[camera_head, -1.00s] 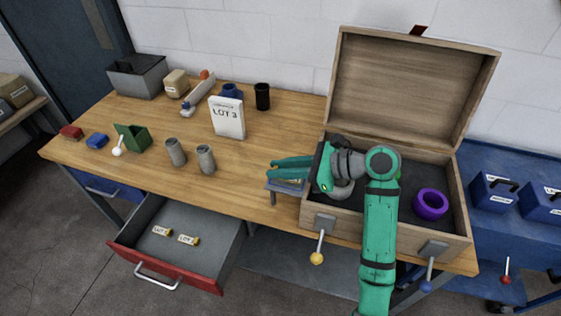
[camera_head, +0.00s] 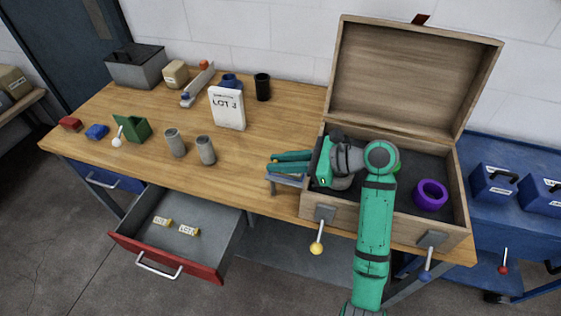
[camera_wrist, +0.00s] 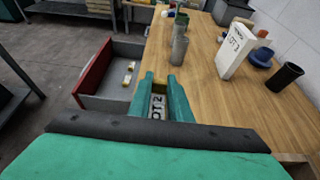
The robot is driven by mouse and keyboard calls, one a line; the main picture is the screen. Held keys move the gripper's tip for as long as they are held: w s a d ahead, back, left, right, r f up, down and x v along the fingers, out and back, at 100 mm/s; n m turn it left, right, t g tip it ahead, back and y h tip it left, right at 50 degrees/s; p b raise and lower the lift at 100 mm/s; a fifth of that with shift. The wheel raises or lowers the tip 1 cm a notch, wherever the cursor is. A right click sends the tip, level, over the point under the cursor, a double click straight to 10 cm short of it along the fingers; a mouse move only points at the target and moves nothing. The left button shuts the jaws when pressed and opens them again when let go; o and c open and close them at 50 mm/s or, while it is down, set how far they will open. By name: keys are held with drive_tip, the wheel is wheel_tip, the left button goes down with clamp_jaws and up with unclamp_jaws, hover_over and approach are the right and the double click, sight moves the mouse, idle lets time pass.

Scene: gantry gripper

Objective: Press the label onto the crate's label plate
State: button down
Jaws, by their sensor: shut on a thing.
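The wooden crate (camera_head: 462,205) stands with its lid open at the right end of the workbench. I cannot clearly make out its label plate. My gripper (camera_head: 272,165) reaches left past the crate's left wall; it also shows in the wrist view (camera_wrist: 161,78). It is shut on a pale label (camera_wrist: 157,104) with dark letters that seem to end in "OT 2". The fingers cover part of this label. A small grey-blue ledge (camera_head: 287,182) shows just below the fingers, beside the crate. I cannot tell whether they touch. Two more labels (camera_head: 162,222) (camera_head: 188,230) lie in the open drawer.
The red-fronted drawer (camera_head: 168,259) stands open at the front. A white LOT card (camera_head: 228,108) and grey cylinders (camera_head: 206,150) stand on the bench. The crate holds a purple ring (camera_head: 431,194). Levers with yellow (camera_head: 317,250) and blue knobs (camera_head: 426,277) hang at its front.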

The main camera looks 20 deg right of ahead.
drive_tip(key=shift+f, duration=0.2)
idle(0.6)
drive_tip(key=c, duration=1.1)
unclamp_jaws()
drive_tip(key=shift+r, duration=0.1)
drive_tip(key=shift+r, duration=3.45)
